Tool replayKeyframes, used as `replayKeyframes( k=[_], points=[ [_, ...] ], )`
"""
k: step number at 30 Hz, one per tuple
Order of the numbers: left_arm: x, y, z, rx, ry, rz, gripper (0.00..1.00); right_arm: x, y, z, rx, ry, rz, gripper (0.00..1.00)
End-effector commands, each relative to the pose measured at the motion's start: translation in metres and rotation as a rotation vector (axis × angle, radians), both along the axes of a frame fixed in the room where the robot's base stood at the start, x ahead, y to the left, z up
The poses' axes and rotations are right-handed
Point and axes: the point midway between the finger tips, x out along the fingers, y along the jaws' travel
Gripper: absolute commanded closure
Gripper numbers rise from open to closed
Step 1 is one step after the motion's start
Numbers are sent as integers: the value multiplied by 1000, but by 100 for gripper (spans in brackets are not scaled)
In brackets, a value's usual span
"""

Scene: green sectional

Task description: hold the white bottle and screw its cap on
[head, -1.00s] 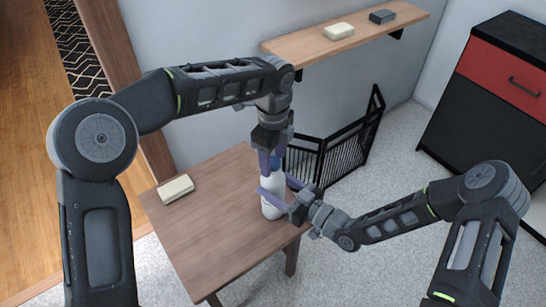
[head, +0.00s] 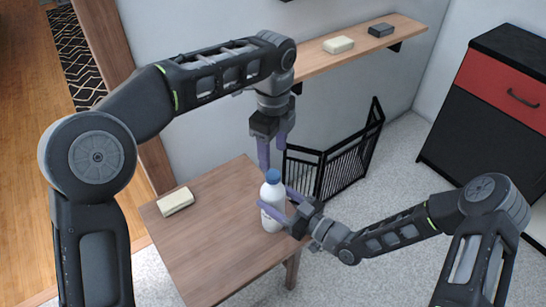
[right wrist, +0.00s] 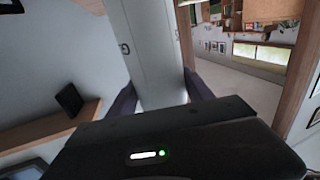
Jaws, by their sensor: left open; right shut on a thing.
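The white bottle (head: 271,219) stands upright on the small wooden table near its right edge in the head view. The blue cap (head: 273,176) sits on top of the bottle; I cannot tell how tightly it is threaded. My left gripper (head: 273,158) points down just above and behind the cap, open and empty. My right gripper (head: 279,201) comes in from the right and is shut on the bottle's body, with one purple finger across its front. In the right wrist view the purple fingers stand on either side of a pale white shape.
A cream block (head: 176,202) lies on the left of the wooden table (head: 212,245). A wall shelf (head: 355,51) behind holds another cream block (head: 338,45) and a dark block (head: 381,30). A black folding rack (head: 340,163) stands behind the table. A black and red cabinet (head: 500,110) is at right.

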Motion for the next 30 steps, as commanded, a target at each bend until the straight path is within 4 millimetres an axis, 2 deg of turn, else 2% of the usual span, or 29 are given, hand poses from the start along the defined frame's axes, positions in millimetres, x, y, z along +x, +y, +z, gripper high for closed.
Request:
replayKeyframes(
  k=[6, 7, 9, 16, 25, 30],
  points=[
    [0, 0, 0, 0, 0, 0, 43, 0, 0, 0, 0, 0, 0, 100],
    [0, 0, 0, 0, 0, 0, 43, 0, 0, 0, 0, 0, 0, 39],
    [0, 0, 0, 0, 0, 0, 43, 0, 0, 0, 0, 0, 0, 33],
    [0, 0, 0, 0, 0, 0, 43, 0, 0, 0, 0, 0, 0, 15],
    [0, 0, 0, 0, 0, 0, 43, -1, -2, 0, 0, 0, 0, 15],
    [0, 0, 0, 0, 0, 0, 43, -9, -13, 0, -1, 1, -2, 15]
  ],
)
